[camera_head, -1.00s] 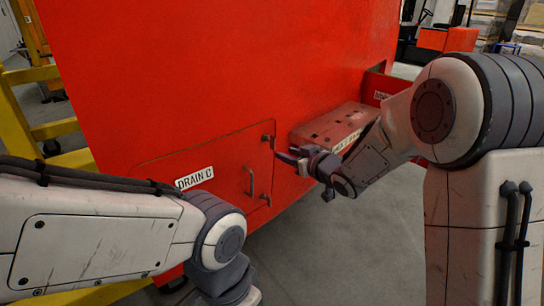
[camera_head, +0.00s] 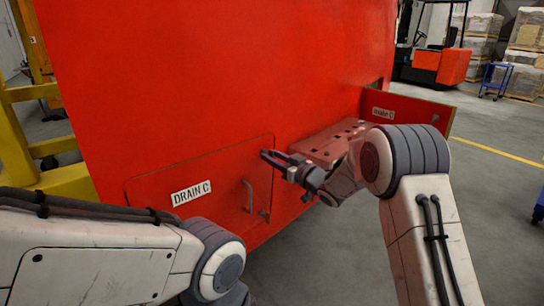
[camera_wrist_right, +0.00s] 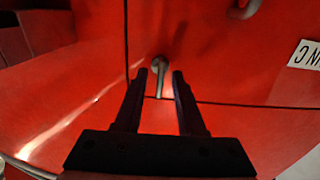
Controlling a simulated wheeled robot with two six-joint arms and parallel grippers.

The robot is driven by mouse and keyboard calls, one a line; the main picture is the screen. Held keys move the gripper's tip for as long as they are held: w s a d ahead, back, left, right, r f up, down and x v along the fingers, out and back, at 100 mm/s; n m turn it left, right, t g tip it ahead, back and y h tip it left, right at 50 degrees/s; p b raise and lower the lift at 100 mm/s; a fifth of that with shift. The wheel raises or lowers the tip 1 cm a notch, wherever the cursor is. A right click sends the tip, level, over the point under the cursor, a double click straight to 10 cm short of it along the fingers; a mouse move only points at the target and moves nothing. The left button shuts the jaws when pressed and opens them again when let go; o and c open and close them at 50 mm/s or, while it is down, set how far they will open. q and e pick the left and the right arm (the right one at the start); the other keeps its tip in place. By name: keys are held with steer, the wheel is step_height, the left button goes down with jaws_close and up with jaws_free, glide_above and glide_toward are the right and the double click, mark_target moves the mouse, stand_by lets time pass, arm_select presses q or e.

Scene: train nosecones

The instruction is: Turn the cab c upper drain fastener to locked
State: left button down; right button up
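The red drain C door (camera_head: 160,215) is shut, in the lower part of the red body, with a white "DRAIN C" label (camera_head: 192,193). My right gripper (camera_head: 274,158) is at the door's upper right corner and hides the upper fastener in the head view. In the right wrist view, the upper fastener (camera_wrist_right: 159,74) is a small grey lever at the door seam. It lies between the fingertips of my open right gripper (camera_wrist_right: 160,75); I cannot tell whether either finger touches it. The lower fastener (camera_head: 263,213) is at the door's lower right. My left gripper is out of view.
A grey handle (camera_head: 249,196) stands out from the door, also seen in the wrist view (camera_wrist_right: 243,9). A red block with holes (camera_head: 335,138) and an open labelled flap (camera_head: 405,110) are to the right. Yellow framing (camera_head: 20,150) stands left.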

steer(key=shift+w+a, duration=0.3)
jaws_close()
